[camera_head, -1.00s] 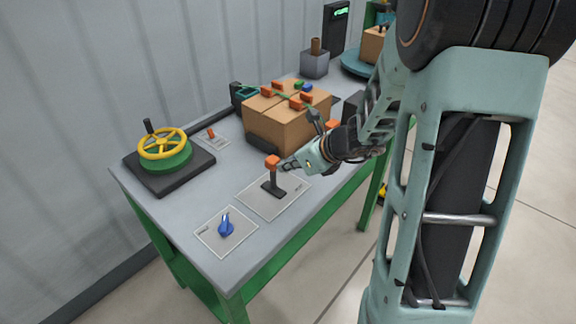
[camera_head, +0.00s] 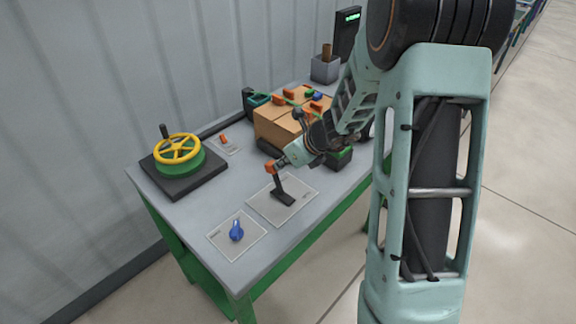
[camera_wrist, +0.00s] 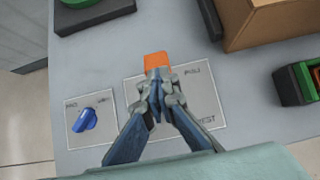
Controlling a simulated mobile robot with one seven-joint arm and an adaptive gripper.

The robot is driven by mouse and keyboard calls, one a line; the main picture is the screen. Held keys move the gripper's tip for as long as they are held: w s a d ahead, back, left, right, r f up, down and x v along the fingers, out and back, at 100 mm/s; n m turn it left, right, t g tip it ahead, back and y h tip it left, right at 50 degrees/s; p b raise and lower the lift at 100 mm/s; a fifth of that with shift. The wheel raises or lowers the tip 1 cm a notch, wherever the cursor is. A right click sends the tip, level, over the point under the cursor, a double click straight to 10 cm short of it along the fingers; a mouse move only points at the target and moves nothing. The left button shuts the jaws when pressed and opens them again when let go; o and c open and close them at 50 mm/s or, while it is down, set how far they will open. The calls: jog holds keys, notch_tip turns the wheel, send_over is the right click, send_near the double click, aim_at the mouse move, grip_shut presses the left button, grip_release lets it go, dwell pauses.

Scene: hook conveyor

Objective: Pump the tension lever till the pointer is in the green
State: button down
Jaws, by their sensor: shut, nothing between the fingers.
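A black lever (camera_head: 280,187) with an orange knob (camera_head: 271,167) stands on a pale plate (camera_head: 300,205) on the workbench. It leans toward the left and back of the bench. In the wrist view the orange knob (camera_wrist: 156,60) lies just beyond my fingertips, and the plate (camera_wrist: 212,100) carries small lettering, seemingly "PULL" and "REST". My gripper (camera_head: 282,162) is shut and empty, its tips at or against the knob's right side; it also shows in the wrist view (camera_wrist: 158,88). Contact is hard to tell. I cannot make out a pointer or green zone.
A blue knob (camera_head: 237,230) sits on a plate at the front. A yellow handwheel (camera_head: 178,148) stands at the left. A cardboard box (camera_head: 275,122) stands behind my gripper, and a green and dark object (camera_head: 340,158) is close to its right.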

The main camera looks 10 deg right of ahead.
jog(key=shift+w+a+f, duration=0.15)
jog(key=shift+w+a, duration=0.6)
jog(key=shift+w, duration=0.2)
